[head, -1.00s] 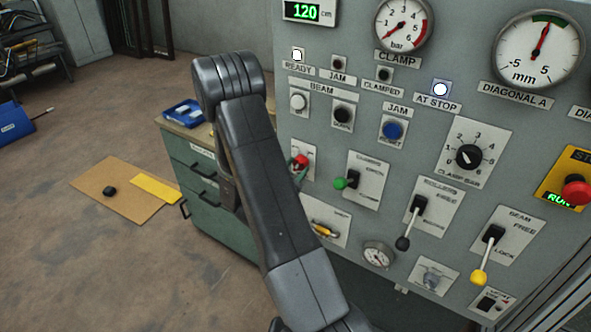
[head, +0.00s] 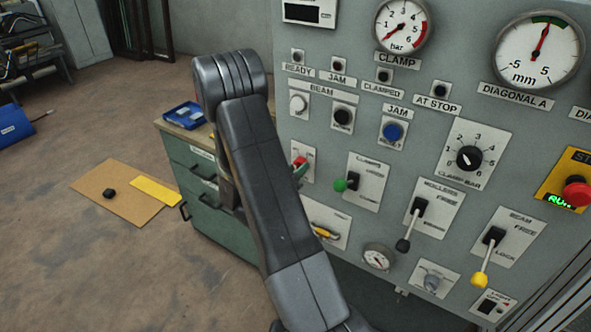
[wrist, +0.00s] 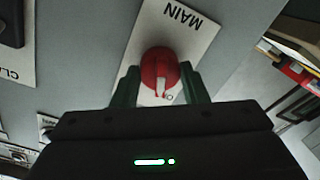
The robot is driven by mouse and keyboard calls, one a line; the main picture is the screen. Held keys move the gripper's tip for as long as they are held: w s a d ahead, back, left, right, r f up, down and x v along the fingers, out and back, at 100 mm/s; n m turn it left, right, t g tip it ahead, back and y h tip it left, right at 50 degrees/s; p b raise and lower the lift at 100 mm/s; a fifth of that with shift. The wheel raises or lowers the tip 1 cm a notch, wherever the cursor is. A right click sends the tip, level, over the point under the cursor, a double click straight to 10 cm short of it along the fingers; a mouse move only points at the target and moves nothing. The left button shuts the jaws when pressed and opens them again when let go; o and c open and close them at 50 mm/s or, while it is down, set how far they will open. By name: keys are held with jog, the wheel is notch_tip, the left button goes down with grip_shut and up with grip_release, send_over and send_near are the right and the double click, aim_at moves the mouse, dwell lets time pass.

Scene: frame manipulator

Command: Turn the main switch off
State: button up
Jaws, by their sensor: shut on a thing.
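The main switch is a red rotary knob with a white pointer mark (wrist: 160,68) on a white plate marked MAIN (wrist: 182,25) in the wrist view. The pointer lies toward a partly hidden label at the plate's lower end, near my gripper. My gripper (wrist: 161,86) has its green fingers on either side of the knob, shut on it. In the head view the red knob (head: 299,161) shows in part beside my arm, with a green finger (head: 301,171) next to it. My arm hides part of the switch plate there.
The grey panel carries a dark display (head: 309,12), a green-knobbed lever (head: 340,185), a black-knobbed lever (head: 403,245), a yellow-knobbed lever (head: 480,279) and a red stop button (head: 577,192) above lit RUN text. A green drawer cabinet (head: 225,228) stands behind my arm.

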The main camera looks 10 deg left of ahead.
jog(key=shift+n, duration=0.8)
jog(key=o, duration=1)
jog(key=shift+s+a, duration=0.1)
jog(key=b+v, duration=0.2)
jog(key=v, duration=1.1)
jog(key=shift+s+a+r, duration=0.1)
jog(key=shift+s+a, duration=0.05)
jog(key=shift+s, duration=0.15)
jog(key=shift+w, duration=0.1)
